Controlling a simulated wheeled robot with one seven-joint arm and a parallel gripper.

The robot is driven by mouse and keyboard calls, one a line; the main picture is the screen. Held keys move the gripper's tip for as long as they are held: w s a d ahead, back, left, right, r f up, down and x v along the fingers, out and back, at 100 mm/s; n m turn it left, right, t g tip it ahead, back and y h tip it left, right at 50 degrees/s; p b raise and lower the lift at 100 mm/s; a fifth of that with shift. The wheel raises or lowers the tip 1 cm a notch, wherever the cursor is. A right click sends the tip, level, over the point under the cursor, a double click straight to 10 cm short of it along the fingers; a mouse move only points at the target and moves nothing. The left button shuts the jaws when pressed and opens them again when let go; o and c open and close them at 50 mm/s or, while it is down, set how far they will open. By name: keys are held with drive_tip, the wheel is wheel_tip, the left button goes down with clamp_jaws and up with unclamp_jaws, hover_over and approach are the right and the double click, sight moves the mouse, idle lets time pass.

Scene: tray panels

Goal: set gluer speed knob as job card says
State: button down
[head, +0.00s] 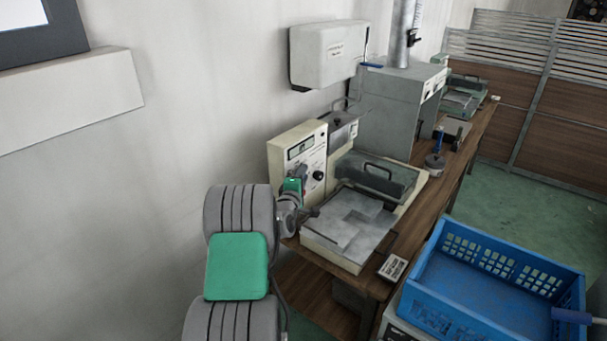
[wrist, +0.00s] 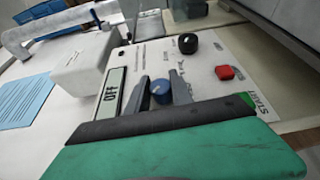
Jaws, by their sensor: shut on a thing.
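A cream machine with a control panel (head: 308,160) stands on the wooden bench, a display at its top. In the wrist view the display (wrist: 111,93) reads OFF. My gripper (wrist: 161,84) is at this panel, its two dark fingers on either side of a blue knob (wrist: 160,93) and shut on it. A black knob (wrist: 188,43) and a red button (wrist: 224,72) near the word START are apart from the fingers. In the head view my gripper (head: 307,211) partly covers the lower panel, and the blue knob is hidden. The knob labels are too small to read.
A blue sheet (wrist: 24,101) with unreadable lines is at the left of the wrist view. A blue crate (head: 500,247) stands at right. A white box (head: 325,52) hangs on the wall above the machine.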

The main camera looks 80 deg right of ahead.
drive_tip(key=shift+r+y+p, duration=0.2)
drive_tip(key=shift+y+p, duration=0.4)
drive_tip(key=shift+p, duration=0.1)
drive_tip(key=shift+f+m+y+p, duration=0.1)
drive_tip(key=shift+m+y+p, duration=0.55)
drive_tip(key=shift+y, duration=0.45)
drive_tip(key=y, duration=0.2)
drive_tip(key=m+t+y+p, duration=0.1)
drive_tip(key=y, duration=0.1)
drive_tip(key=shift+f+t+y, duration=0.15)
drive_tip(key=shift+t+y, duration=0.15)
drive_tip(key=shift+y, duration=0.1)
drive_tip(key=shift+a, duration=0.1)
drive_tip(key=c, duration=1.1)
unclamp_jaws()
drive_tip(key=b+v, duration=0.2)
drive_tip(key=v, duration=0.5)
drive_tip(key=shift+s+a+r, duration=0.1)
drive_tip(key=shift+a+r, duration=0.15)
drive_tip(key=shift+r, duration=0.05)
